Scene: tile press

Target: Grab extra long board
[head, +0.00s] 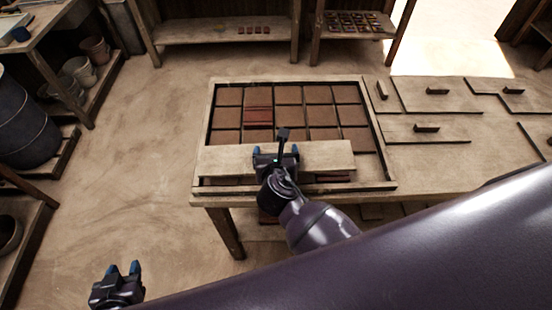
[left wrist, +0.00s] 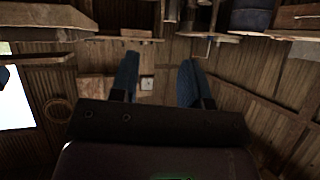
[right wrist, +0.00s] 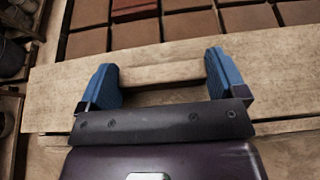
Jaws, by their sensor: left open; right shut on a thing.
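A long pale wooden board (head: 222,160) lies across the front rows of tiles in the wooden frame. It also shows in the right wrist view (right wrist: 275,72). My left gripper (head: 123,268) is open and empty, low at the left over the floor. The left wrist view shows nothing between its fingers (left wrist: 158,85).
The frame (head: 378,145) holds brown tiles and a redder one (head: 258,116). Other boards with handles (head: 436,92) lie on the table's right side. A barrel (head: 25,120) and shelves with pots stand at left. The floor (head: 140,180) left of the table is clear.

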